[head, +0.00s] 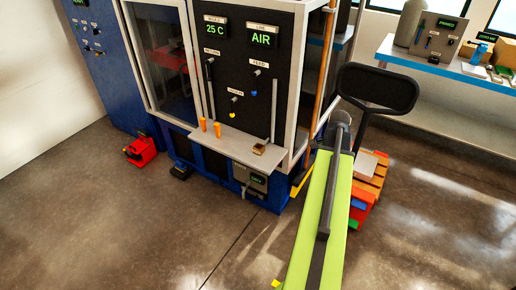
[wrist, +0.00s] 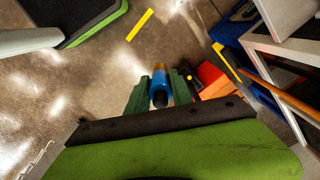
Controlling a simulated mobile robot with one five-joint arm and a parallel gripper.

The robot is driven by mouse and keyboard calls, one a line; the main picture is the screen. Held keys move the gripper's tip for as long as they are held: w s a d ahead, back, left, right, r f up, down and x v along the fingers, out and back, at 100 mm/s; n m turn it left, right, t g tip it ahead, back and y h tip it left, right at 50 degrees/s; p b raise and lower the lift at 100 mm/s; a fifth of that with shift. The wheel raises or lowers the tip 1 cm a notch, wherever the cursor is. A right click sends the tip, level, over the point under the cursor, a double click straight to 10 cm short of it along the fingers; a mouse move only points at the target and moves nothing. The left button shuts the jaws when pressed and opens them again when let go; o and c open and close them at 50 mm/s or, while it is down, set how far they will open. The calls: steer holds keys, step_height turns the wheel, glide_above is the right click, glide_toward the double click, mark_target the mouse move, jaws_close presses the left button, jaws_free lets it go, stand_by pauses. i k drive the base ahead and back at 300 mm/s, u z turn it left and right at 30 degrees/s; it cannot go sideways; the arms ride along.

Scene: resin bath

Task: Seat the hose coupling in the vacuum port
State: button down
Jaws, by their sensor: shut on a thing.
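In the wrist view my gripper (wrist: 159,80) has its two green fingers shut on the hose coupling (wrist: 159,88), a blue cylinder with an orange-brown far end and a dark near end. In the head view my green arm reaches up at the right, and I cannot make out the fingers or the coupling there. The vacuum port (head: 235,98) appears to be the small fitting under the middle label on the black panel (head: 226,72). It stands well to the left of my arm, apart from the coupling. The port does not show clearly in the wrist view.
A shelf (head: 225,143) with two orange pieces and a small brass-coloured block juts out below the panel. A copper pipe (head: 325,65) runs up the cabinet's right edge. A red box (head: 141,151) sits on the floor at left. The floor in front is clear.

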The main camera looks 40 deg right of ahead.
mark_target(254, 138)
steer(key=u, duration=0.05)
steer(key=i, duration=1.3)
